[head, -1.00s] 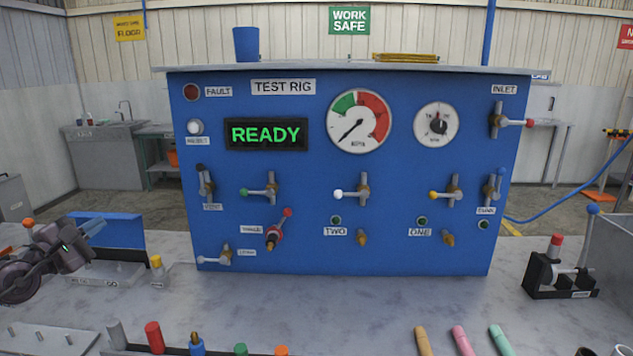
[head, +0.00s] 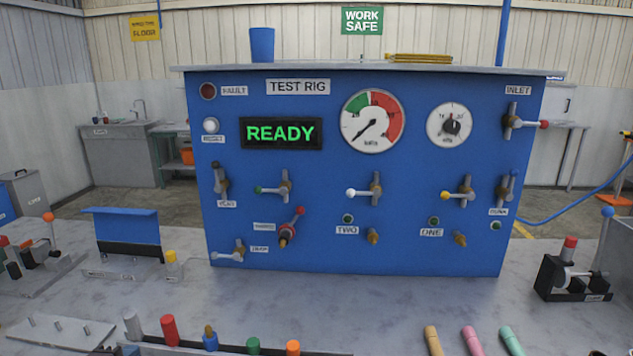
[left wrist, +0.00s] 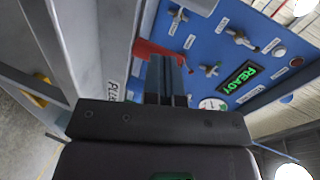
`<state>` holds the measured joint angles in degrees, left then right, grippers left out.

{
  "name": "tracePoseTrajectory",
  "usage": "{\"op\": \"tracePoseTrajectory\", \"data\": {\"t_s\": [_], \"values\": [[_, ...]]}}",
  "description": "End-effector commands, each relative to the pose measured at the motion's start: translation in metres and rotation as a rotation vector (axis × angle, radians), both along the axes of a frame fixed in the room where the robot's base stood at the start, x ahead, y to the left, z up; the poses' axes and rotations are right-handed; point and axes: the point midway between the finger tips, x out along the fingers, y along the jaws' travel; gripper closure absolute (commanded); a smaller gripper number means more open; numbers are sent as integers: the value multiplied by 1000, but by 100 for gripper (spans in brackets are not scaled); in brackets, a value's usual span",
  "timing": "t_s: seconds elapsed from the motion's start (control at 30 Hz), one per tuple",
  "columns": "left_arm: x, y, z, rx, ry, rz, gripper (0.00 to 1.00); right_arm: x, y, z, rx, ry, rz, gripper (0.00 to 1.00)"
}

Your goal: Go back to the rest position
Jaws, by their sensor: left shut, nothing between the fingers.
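My left gripper (left wrist: 166,78) shows in the left wrist view, its two dark fingers together with nothing between them. The blue test rig (head: 330,225) stands on the bench with a green READY display (head: 281,133). It also shows sideways in the left wrist view (left wrist: 225,50), beyond the fingers. A red part (left wrist: 160,49) appears near the fingertips there; I cannot tell whether they touch. My right gripper is not in view.
A grey bench (head: 400,310) spreads before the rig. A row of coloured plugs (head: 169,330) and several pastel hose ends (head: 472,340) line its front. A blue-backed stand (head: 125,228) is at left, a black clamp fixture (head: 565,275) at right. The middle is clear.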

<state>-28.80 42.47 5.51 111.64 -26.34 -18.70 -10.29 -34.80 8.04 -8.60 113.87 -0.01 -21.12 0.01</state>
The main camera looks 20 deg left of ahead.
Motion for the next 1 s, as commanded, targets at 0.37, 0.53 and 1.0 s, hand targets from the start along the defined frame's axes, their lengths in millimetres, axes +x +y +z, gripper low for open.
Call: {"op": "tracePoseTrajectory", "data": {"t_s": [0.37,0.53,1.0], "values": [[-56,-177,-120,-988,59,252,100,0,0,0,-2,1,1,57],[-65,-239,-133,-1174,69,296,100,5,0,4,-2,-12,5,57],[-72,-266,-139,-1242,67,331,100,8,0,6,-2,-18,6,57]]}}
